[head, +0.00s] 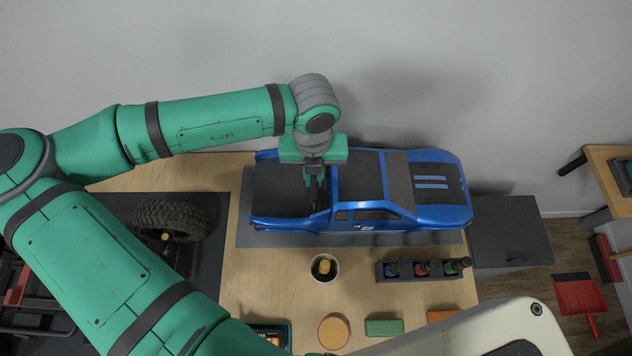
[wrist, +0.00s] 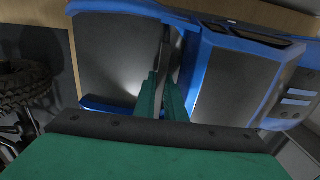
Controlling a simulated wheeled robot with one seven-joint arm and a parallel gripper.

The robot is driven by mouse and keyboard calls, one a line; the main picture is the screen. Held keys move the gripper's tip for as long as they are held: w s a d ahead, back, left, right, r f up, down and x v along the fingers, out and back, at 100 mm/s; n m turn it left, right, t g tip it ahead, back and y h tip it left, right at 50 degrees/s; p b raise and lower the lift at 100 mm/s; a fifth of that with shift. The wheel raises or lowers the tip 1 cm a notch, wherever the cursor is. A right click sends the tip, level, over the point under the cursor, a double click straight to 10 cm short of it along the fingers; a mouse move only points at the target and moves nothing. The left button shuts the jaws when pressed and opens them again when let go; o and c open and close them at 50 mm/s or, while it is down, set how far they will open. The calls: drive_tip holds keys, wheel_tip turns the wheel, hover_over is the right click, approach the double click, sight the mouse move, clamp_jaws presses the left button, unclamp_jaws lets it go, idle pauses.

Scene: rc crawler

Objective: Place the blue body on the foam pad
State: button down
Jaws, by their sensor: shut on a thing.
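The blue body (head: 437,203) is a pickup-truck shell with black panels and blue stripes on its hood. It lies level over the grey foam pad (head: 290,240) at the back of the table, its hood to the right. I cannot tell whether it touches the pad or is just above it. My gripper (head: 314,207) points down and is shut on the body between the bed and the cab. In the wrist view my fingers (wrist: 163,98) reach to the edge behind the cab of the blue body (wrist: 232,82); their tips are partly hidden.
The crawler's wheel (head: 172,217) and chassis stand on a dark mat at left, partly behind my arm. A cup (head: 323,267) and a rack of small bottles (head: 423,270) stand in front of the pad. A yellow round pad (head: 333,332) and a green block (head: 383,327) lie nearer.

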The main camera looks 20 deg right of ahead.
drive_tip(key=shift+f, duration=1.95)
drive_tip(key=c, duration=1.8)
unclamp_jaws()
wheel_tip(320, 180, up, 12)
drive_tip(key=shift+r, duration=0.1)
